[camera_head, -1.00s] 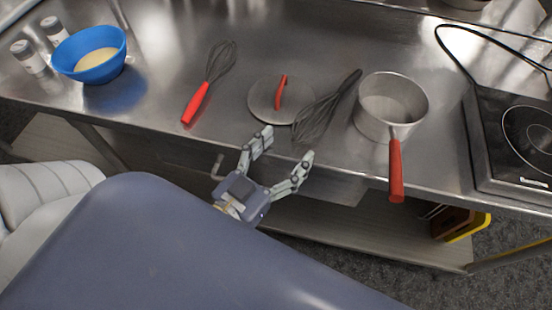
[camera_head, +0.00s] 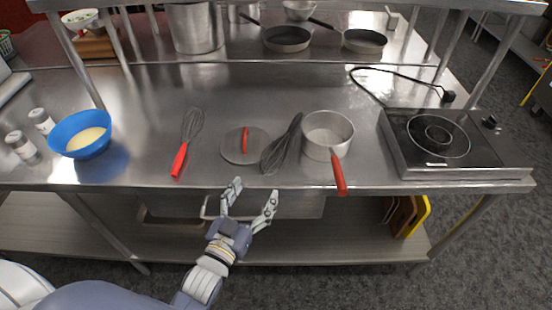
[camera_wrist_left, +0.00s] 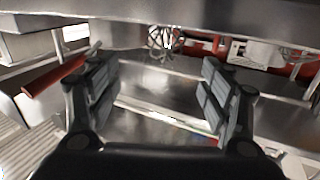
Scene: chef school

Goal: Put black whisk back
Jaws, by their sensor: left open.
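The black whisk (camera_head: 283,146) lies on the steel counter, its black handle pointing away and its wire loops toward the front edge. It lies between a round lid with a red handle (camera_head: 245,141) and a steel pot (camera_head: 327,133). My left gripper (camera_head: 253,192) is open and empty at the counter's front edge, just in front of the lid and whisk. In the left wrist view, the open fingers (camera_wrist_left: 160,95) frame whisk wires (camera_wrist_left: 163,40) some way beyond them; I cannot tell for sure which whisk. My right gripper is out of view.
A red-handled whisk (camera_head: 187,143) lies left of the lid. A blue bowl (camera_head: 82,148) and two shakers stand far left. The pot's red handle (camera_head: 338,174) overhangs the front edge. A hob (camera_head: 442,145) is at right. An upper shelf with pans (camera_head: 287,38) spans the back.

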